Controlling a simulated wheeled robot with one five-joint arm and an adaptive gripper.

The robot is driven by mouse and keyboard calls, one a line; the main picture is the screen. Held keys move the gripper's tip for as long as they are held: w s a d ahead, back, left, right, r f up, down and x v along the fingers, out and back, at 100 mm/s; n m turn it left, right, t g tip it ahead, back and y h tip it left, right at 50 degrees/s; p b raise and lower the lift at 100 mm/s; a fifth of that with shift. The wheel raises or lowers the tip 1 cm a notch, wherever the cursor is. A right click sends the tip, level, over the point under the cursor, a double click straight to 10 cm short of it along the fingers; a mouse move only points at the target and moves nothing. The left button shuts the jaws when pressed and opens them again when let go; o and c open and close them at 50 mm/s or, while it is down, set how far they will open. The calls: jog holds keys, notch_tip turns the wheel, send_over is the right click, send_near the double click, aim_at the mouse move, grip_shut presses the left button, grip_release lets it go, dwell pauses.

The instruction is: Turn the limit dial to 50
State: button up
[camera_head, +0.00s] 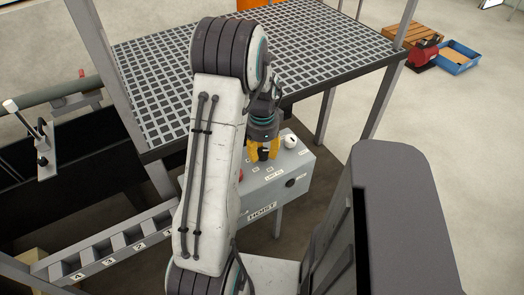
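A grey control box (306,171) marked HOIST stands below and right of my arm, with small white labels on its sloped top. My gripper (263,154) points down over the top of the box. Its two yellow fingers are apart, with a gap between them. I cannot tell whether they touch the box. A white round knob (290,141) with a dark mark sits on the top, just right of the fingers. The label by the fingers is too small to read surely, so I cannot tell which control is the limit dial. The dial's scale and setting are not readable.
A red button (241,175) shows beside my arm, and a black knob (291,183) is on the box's front. A grated platform (325,45) with grey posts is behind. A numbered rack (105,248) lies at the left. Open floor is at the right.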

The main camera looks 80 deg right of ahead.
jog(key=c, duration=0.5)
jog(key=shift+o, duration=0.2)
jog(key=shift+f, duration=0.1)
jog(key=n+b, duration=0.2)
jog(key=n, duration=0.3)
jog(key=shift+a+f+n, duration=0.1)
jog(key=shift+n, duration=0.2)
jog(key=n+b, duration=0.1)
jog(key=n, duration=0.5)
jog(key=shift+a, duration=0.15)
dwell(0.3)
jog(key=o, duration=1.2)
